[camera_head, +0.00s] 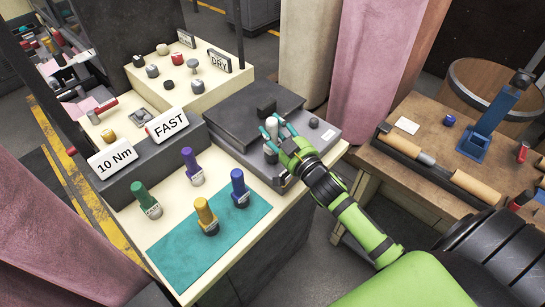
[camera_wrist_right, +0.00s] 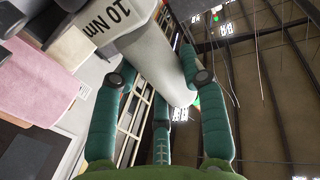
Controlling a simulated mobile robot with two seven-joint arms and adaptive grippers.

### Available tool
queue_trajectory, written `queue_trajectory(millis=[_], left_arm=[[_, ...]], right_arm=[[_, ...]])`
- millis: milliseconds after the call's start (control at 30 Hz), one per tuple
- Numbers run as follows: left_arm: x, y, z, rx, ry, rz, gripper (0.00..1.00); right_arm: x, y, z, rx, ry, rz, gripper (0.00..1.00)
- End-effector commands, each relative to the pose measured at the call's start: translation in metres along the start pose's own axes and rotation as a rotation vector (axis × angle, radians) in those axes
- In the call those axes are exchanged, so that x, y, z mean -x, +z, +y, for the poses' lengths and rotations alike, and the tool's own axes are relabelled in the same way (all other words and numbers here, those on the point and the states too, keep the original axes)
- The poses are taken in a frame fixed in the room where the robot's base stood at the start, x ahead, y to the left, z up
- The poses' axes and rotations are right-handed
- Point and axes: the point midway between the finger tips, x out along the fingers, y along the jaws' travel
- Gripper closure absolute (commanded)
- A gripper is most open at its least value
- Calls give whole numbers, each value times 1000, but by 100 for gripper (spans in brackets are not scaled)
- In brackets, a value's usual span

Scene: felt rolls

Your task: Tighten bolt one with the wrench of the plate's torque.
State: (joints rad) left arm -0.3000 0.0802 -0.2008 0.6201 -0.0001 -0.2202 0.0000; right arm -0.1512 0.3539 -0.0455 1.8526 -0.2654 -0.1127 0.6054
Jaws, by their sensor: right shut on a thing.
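The plate reading "10 Nm" (camera_head: 112,159) stands on a dark block at the left of the bench. My right gripper (camera_head: 274,133) is over the grey fixture (camera_head: 318,140) at the bench's right end. Its teal fingers are shut around a pale grey cylindrical tool (camera_wrist_right: 156,52) marked "10 Nm", seen large in the right wrist view. A short grey stub (camera_head: 271,155) shows just below the fingers; whether it is a bolt or the tool's end, I cannot tell. Green (camera_head: 145,200), purple (camera_head: 192,166), yellow (camera_head: 206,216) and blue (camera_head: 239,188) handled tools stand upright. My left gripper is out of view.
A "FAST" plate (camera_head: 167,124) stands beside the torque plate. A teal mat (camera_head: 190,262) lies at the bench front. A "DRY" sign (camera_head: 220,61) and several small knobs are behind. A wooden table (camera_head: 411,155) with a blue stand (camera_head: 491,128) is at right.

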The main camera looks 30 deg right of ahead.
Motion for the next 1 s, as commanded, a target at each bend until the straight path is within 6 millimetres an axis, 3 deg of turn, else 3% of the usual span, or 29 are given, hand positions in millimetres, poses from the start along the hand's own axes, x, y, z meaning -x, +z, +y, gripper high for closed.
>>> queue_trajectory(millis=[1000], left_arm=[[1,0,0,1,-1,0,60]], right_arm=[[2,11,0,-2,2,-16,100]])
